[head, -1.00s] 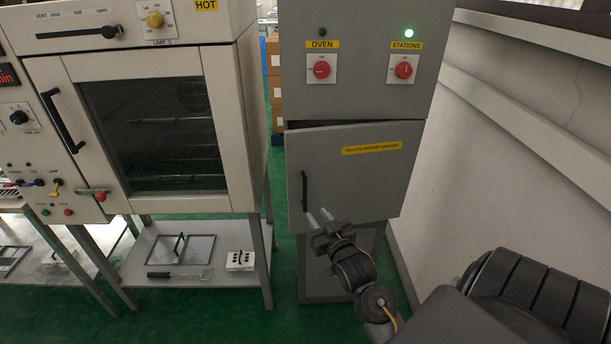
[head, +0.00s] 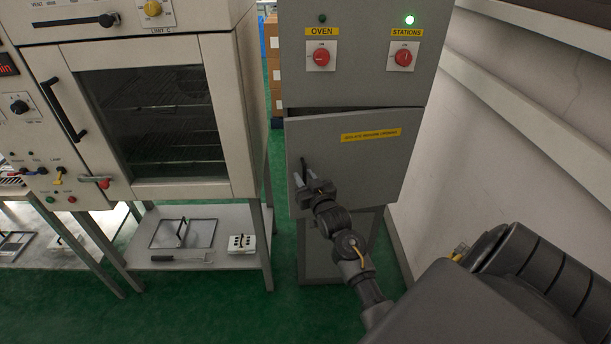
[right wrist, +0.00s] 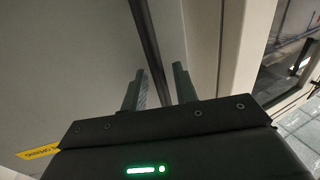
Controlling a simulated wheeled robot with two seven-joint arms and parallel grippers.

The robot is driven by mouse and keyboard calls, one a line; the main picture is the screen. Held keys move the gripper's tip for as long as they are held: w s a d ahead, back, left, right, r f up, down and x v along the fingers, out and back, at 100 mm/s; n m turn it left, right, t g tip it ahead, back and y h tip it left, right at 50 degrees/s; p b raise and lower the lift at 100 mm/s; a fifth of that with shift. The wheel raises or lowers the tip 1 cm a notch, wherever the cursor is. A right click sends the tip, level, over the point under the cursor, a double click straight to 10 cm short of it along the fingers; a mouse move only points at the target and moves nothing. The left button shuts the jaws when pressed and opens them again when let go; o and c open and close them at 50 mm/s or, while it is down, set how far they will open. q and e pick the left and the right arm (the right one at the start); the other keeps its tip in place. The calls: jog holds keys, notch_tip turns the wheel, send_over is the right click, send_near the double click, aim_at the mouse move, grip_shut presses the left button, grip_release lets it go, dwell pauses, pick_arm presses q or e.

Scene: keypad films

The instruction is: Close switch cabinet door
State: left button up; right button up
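The grey switch cabinet (head: 360,85) stands right of the oven. Its lower door (head: 365,165) is slightly ajar, with a dark gap along the top that widens to the left. The dark vertical handle (head: 304,168) is near the door's left edge. My right gripper (head: 302,180) is at the handle's lower part. In the right wrist view the handle (right wrist: 148,45) runs between the two parted fingers of the right gripper (right wrist: 160,88); I see room beside it and no clear grip. My left gripper is not in view.
The oven (head: 150,120) with its glass door stands to the left. A low shelf (head: 210,235) under it holds a wire rack and a small white block. A wall (head: 520,150) with a rail closes off the right side. Green floor lies in front.

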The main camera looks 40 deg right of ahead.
aim_at(301, 165)
jog(key=shift+w+d, duration=0.1)
jog(key=shift+w, duration=0.1)
grip_shut()
jog(key=w, duration=0.1)
jog(key=w+d+m+h+b, duration=0.1)
jog(key=w, duration=0.1)
jog(key=w+d+h+b, duration=0.1)
jog(key=w, duration=0.1)
jog(key=shift+w+d+f+m+g, duration=0.15)
jog(key=shift+d+m+g, duration=0.15)
jog(key=shift+g, duration=0.1)
jog(key=shift+d+h, duration=0.1)
jog(key=shift+h, duration=0.2)
grip_release()
